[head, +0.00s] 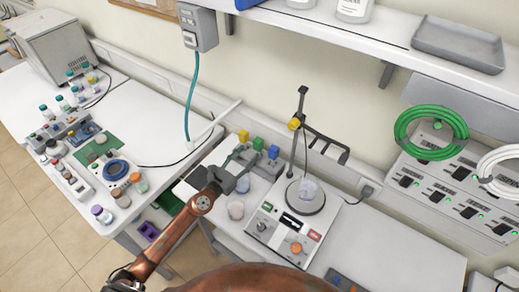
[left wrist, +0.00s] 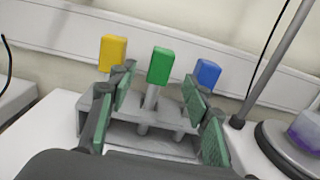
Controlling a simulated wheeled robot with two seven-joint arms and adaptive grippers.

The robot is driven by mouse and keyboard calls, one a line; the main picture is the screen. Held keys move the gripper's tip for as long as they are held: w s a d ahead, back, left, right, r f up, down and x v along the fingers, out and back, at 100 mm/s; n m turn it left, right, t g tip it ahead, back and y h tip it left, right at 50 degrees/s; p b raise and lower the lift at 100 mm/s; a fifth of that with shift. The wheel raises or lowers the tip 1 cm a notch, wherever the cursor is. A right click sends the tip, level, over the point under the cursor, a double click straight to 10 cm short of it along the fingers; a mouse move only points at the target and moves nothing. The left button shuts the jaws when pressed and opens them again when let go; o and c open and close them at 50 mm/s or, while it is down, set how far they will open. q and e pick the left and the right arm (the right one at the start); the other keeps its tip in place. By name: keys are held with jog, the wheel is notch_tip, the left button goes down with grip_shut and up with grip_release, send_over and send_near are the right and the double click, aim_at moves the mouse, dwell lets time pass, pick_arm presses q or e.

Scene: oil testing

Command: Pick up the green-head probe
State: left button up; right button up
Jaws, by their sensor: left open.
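The green-head probe (left wrist: 160,66) stands upright in the middle of a grey rack (left wrist: 155,143) in the left wrist view. A yellow-head probe (left wrist: 112,52) stands to its left and a blue-head probe (left wrist: 207,74) to its right. In the head view the green head (head: 258,143) shows between the yellow and blue ones. My left gripper (left wrist: 160,103) is open in front of the rack, its fingers on either side of the green-head probe and apart from it. It also shows in the head view (head: 241,160), where it hides part of the rack. My right gripper is out of view.
A hotplate stirrer (head: 285,229) with a beaker (head: 308,190) and a stand pole (head: 299,125) is right of the rack. A small beaker (head: 236,210) stands near my left gripper. A shelf (head: 400,60) hangs above. The bench at front right is mostly clear.

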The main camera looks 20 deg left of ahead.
aim_at(256, 147)
pick_arm(q)
jog(key=shift+w+f, duration=0.25)
jog(key=shift+f, duration=0.1)
jog(key=x, duration=0.2)
jog(key=shift+w+r, duration=0.1)
jog(key=shift+w, duration=0.15)
jog(key=x, duration=0.5)
jog(key=shift+s+d+f, duration=0.1)
jog(key=shift+d+f, duration=0.15)
jog(key=shift+f, duration=0.05)
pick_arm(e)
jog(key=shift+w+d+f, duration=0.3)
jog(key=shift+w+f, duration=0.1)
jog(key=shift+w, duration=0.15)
pick_arm(q)
grip_shut()
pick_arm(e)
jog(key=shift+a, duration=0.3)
